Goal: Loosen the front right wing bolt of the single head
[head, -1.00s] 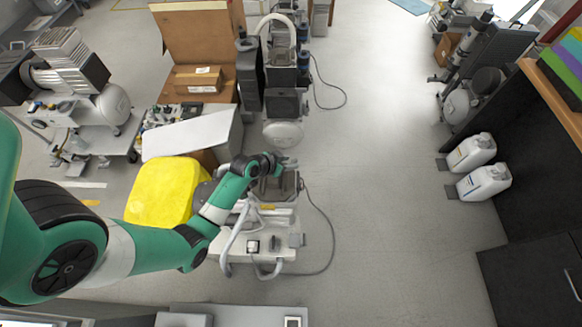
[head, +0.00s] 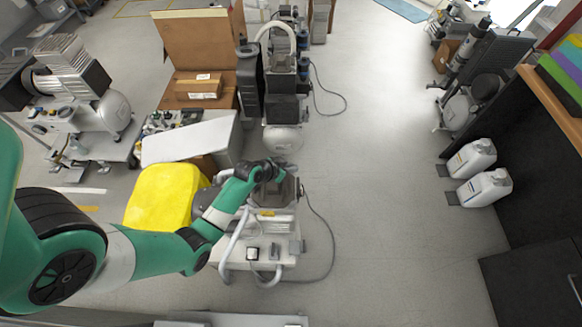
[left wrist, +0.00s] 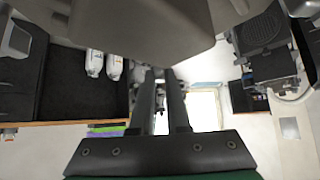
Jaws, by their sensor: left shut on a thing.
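The single-head compressor (head: 284,190) stands on a pale wheeled base (head: 232,255) below the middle of the head view. My left gripper (head: 284,172) is over the top of its dark head and hides part of it. In the left wrist view the two dark fingers (left wrist: 161,80) stand a short gap apart, with their tips up against a large grey compressor part (left wrist: 140,30). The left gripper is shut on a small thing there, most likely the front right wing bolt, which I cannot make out. My right gripper is not in view.
A yellow sack-like object (head: 160,200) and a white-topped box (head: 188,143) lie left of the compressor. Another compressor (head: 282,95) stands behind. A grey cable (head: 334,235) loops on the floor to the right, where the floor is otherwise open up to two white canisters (head: 486,188).

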